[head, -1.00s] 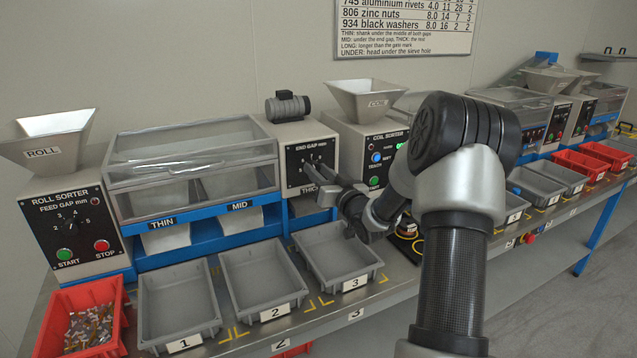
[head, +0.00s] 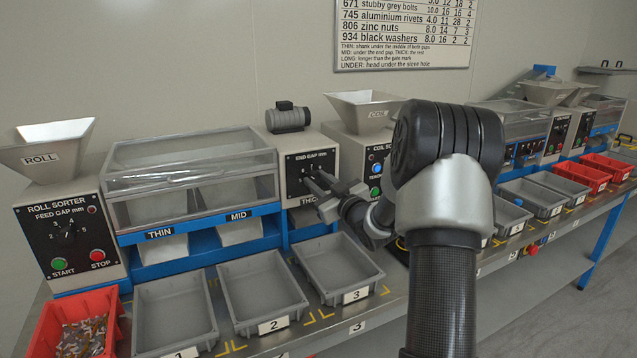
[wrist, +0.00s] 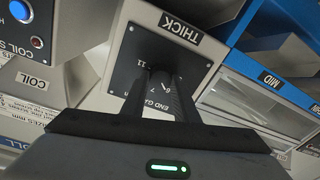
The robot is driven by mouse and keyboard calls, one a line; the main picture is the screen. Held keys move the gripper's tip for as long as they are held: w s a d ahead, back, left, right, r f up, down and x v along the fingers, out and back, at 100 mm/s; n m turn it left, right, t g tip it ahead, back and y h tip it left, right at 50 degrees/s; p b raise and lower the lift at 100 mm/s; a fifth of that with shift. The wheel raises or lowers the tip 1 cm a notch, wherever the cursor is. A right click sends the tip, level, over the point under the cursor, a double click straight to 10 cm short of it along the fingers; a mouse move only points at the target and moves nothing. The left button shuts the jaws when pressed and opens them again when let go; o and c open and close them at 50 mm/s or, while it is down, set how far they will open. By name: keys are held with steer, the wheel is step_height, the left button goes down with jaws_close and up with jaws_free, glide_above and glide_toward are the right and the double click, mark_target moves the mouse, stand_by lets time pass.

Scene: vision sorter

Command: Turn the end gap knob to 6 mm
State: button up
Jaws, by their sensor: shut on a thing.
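The end gap panel (head: 311,168) is a black plate on the pale housing above the THICK label. My gripper (head: 314,182) reaches the panel from the front right. In the wrist view its two dark fingers (wrist: 158,74) are shut on the end gap knob at the middle of the dial.
Grey bins (head: 340,276) numbered 1 to 3 stand below, with a red bin (head: 118,310) of mixed parts at left. The clear-covered sorter (head: 190,150) is left of the panel. The coil sorter (head: 374,150) stands close on the right.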

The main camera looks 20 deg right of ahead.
steer(key=o, duration=1.1)
steer(key=shift+c, duration=0.2)
steer(key=s+d+p, duration=0.1)
steer(key=s+p, duration=0.1)
steer(key=s, duration=1.5)
steer(key=shift+s+d+f, duration=0.2)
steer(key=shift+d+f, duration=0.1)
